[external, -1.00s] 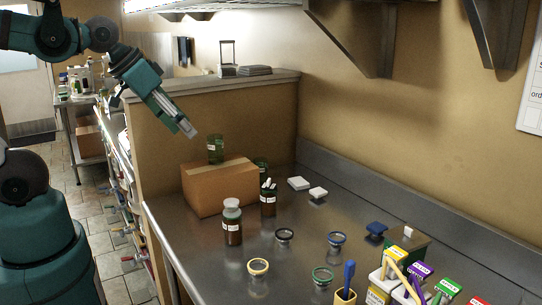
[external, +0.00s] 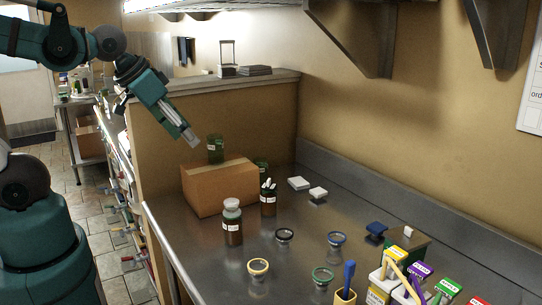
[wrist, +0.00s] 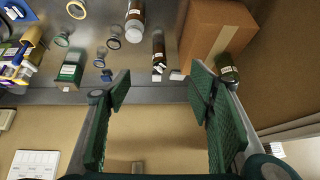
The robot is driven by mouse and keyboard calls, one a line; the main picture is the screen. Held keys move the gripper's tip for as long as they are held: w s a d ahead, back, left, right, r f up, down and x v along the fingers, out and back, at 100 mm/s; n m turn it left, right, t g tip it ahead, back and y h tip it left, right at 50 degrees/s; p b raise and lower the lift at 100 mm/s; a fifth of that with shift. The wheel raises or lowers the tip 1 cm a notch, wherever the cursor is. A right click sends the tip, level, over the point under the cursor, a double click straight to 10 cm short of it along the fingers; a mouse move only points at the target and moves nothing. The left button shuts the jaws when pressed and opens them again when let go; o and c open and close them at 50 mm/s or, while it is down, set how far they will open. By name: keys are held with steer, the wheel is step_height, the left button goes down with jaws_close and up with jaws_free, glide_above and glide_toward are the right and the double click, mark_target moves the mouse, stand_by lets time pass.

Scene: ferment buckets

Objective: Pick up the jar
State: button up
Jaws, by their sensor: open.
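Several jars are in view, and I cannot tell which one the task means. A green glass jar with a white label (external: 215,149) stands upright on the cardboard box (external: 218,188). An amber jar with a white lid (external: 232,223) and a dark jar with white pieces at its top (external: 268,200) stand on the counter. Another green jar (external: 262,171) is partly hidden behind the box.
The steel counter (external: 200,262) holds several ring-topped glass pieces, including a yellow-rimmed one (external: 258,267). White blocks (external: 299,183) lie near the back wall. Colourful cartons (external: 390,275) crowd the front right. A tan partition (external: 160,165) stands behind the box.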

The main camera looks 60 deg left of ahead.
mark_target(229, 210)
steer(key=w+a+f+n+t+y+b, duration=0.1)
steer(key=w+f+y+b, duration=0.4)
steer(key=f, duration=0.3)
steer(key=w+a+f+n+y+b, duration=0.1)
steer(key=w+f+n+y+b, duration=0.2)
steer(key=f+b, duration=0.45)
steer(key=d+f+n+t+y+b, duration=0.1)
steer(key=d+b, duration=0.1)
steer(key=d, duration=0.1)
steer(key=d+f+n+t+y+b, duration=0.1)
steer(key=d+t+b, duration=0.1)
steer(key=d+b, duration=0.1)
steer(key=w+d+f+n+t+y+b, duration=0.1)
steer(key=d+f+y+b, duration=0.1)
steer(key=d+b, duration=0.1)
steer(key=shift+n+t, duration=0.5)
steer(key=shift+n, duration=0.4)
steer(key=s+d+f, duration=0.1)
steer(key=s+d, duration=0.1)
steer(key=s+d+f+b, duration=0.1)
steer(key=d+f, duration=0.1)
steer(key=shift+s+d+f, duration=0.1)
steer(key=shift+s, duration=0.3)
steer(key=shift+s+d+f, duration=0.15)
steer(key=shift+s+d, duration=0.05)
steer(key=shift+s, duration=0.1)
steer(key=shift+x, duration=1.35)
